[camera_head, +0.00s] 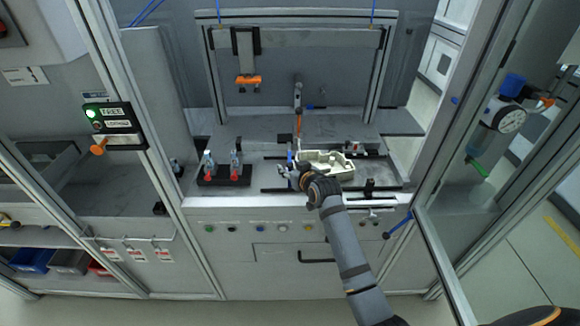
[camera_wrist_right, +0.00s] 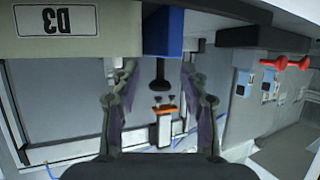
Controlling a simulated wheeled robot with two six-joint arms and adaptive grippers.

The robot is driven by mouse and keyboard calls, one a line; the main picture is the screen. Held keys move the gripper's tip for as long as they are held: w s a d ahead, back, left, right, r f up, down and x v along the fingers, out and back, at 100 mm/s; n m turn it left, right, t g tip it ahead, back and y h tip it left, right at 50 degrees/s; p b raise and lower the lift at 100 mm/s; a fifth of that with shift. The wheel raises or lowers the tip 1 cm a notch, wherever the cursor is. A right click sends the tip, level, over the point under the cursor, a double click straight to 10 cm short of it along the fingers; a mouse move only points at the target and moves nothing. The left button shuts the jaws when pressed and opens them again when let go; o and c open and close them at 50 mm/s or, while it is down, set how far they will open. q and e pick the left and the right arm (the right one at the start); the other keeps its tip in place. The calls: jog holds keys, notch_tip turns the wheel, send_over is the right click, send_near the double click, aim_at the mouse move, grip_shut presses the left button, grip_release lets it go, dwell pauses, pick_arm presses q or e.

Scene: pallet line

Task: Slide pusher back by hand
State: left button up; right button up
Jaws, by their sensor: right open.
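What looks like the pusher is a small blue upright piece (camera_head: 290,158) at the left end of the beige pallet box (camera_head: 325,163) on the bench. In the right wrist view, the blue block (camera_wrist_right: 163,30) is beside the box, whose label reads D3 upside down (camera_wrist_right: 58,20). My right gripper (camera_head: 286,171) is at the front left of the box, close to the blue piece. In the wrist view its fingers (camera_wrist_right: 158,72) are apart with nothing held between them; the blue block lies beyond their tips. Contact cannot be told. My left gripper is out of view.
A black holder with two red-based bottles (camera_head: 222,172) stands left of my gripper. An orange-tipped device (camera_head: 247,80) hangs above the bench. Frame posts and an open door (camera_head: 445,255) border the opening.

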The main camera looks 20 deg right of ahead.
jog(key=shift+w+f, duration=0.15)
jog(key=shift+w, duration=0.15)
grip_shut()
dwell(0.3)
